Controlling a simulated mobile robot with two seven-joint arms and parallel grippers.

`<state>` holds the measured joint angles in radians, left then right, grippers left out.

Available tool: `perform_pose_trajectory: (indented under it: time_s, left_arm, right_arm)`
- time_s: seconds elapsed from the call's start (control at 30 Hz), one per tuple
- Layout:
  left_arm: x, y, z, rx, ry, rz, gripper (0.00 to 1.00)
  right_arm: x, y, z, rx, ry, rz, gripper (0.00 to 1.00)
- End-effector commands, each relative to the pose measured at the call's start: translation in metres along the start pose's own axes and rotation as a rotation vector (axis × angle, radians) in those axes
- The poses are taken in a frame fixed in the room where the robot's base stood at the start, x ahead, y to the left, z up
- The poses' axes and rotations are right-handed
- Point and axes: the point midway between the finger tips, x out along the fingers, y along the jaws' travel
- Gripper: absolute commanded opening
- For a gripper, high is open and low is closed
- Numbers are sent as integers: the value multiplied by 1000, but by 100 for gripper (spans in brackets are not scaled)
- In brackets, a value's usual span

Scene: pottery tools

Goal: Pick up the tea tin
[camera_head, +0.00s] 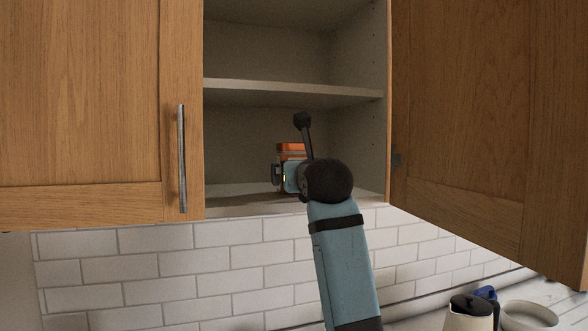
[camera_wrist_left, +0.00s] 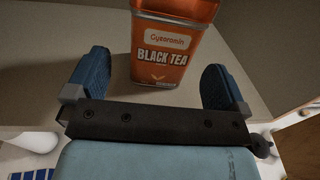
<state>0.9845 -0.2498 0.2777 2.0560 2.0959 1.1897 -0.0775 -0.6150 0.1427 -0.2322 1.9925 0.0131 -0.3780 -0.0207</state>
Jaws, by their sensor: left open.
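The orange tea tin (camera_head: 291,148), labelled "BLACK TEA", stands upright on the bottom shelf of the open cabinet. It also shows in the left wrist view (camera_wrist_left: 172,38), with its top cut off by the frame edge. My left gripper (camera_wrist_left: 156,76) is open, with one blue finger pad to each side of the tin's lower part. Gaps show between the pads and the tin. In the head view my left gripper (camera_head: 288,177) covers the lower part of the tin. My right gripper is in neither view.
The middle shelf (camera_head: 290,92) runs above the tin. The cabinet's right door (camera_head: 490,120) stands open, and a wooden door (camera_head: 90,100) is at the left. A kettle (camera_head: 468,314) and a round white dish (camera_head: 530,314) are on the counter below.

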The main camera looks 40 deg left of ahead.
Motion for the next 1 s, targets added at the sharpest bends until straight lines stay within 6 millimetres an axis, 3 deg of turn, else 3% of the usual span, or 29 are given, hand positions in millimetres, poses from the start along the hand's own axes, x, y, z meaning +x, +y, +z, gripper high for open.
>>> perform_pose_trajectory:
  time_s: [0.1,0.37,0.63,0.87,0.9,1.0]
  left_arm:
    - [15,0,1,2,1,1,100]
    - [31,-1,5,1,0,2,100]
    - [69,-3,11,2,1,2,100]
    - [73,-4,8,1,1,0,100]
    - [73,-4,8,1,1,0,98]
    - [73,-4,8,1,0,0,75]
  right_arm:
    - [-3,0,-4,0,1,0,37]
    - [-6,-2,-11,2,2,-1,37]
    - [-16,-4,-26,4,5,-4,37]
    - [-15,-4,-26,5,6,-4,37]
    - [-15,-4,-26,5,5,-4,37]
    - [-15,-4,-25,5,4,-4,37]
